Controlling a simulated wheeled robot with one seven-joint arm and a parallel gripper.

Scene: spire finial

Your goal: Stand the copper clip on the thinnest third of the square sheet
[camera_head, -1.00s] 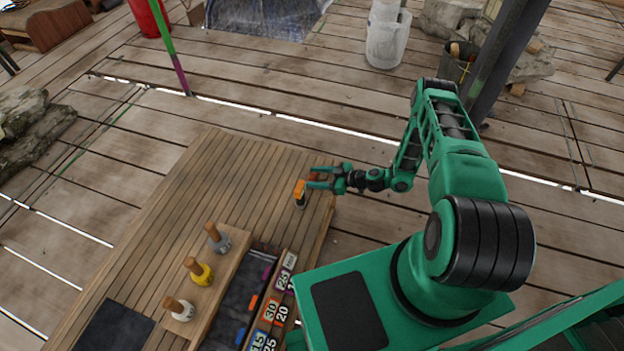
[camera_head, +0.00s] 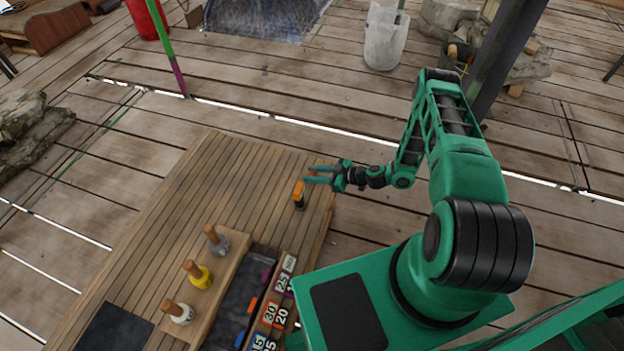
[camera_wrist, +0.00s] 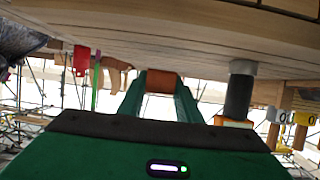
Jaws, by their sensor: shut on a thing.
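My gripper (camera_head: 308,175) is out over the far right end of the plank table. In the wrist view its two green fingers (camera_wrist: 160,88) are shut on a copper-brown piece, which I take for the copper clip (camera_wrist: 161,82). The clip is between the fingertips close to the table planks; whether it touches them I cannot tell. In the head view the clip is mostly hidden by the fingers. A dark square sheet (camera_head: 115,328) lies at the table's near left, cut by the frame edge. Its thirds cannot be told apart.
An orange and black upright piece (camera_head: 298,195) stands close beside my gripper; it also shows in the wrist view (camera_wrist: 238,97). Three wooden-handled pieces, grey (camera_head: 216,240), yellow (camera_head: 198,275) and white (camera_head: 178,312), stand on a board. A dark tray (camera_head: 238,305) and number tiles (camera_head: 272,312) lie nearby.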

